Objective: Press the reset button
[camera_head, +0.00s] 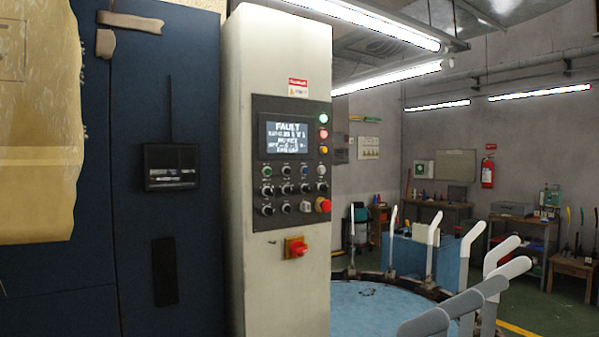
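A dark control panel (291,223) is set in the front of a tall cream cabinet (275,40), left of centre. Its screen (287,136) reads "FAULT" above smaller text that I cannot read fully. Below the screen are rows of small knobs and buttons, including a blue button (304,170) and a pale square one (305,206). Their labels are too small to read, so I cannot tell which is the reset button. A red mushroom button (323,205) is at the panel's lower right. Small indicator lamps (323,133) sit right of the screen. My gripper is not in view.
A red rotary switch (296,248) on a yellow plate juts out below the panel. Dark blue cabinet doors (200,240) stand left. Workbenches (520,228) stand behind.

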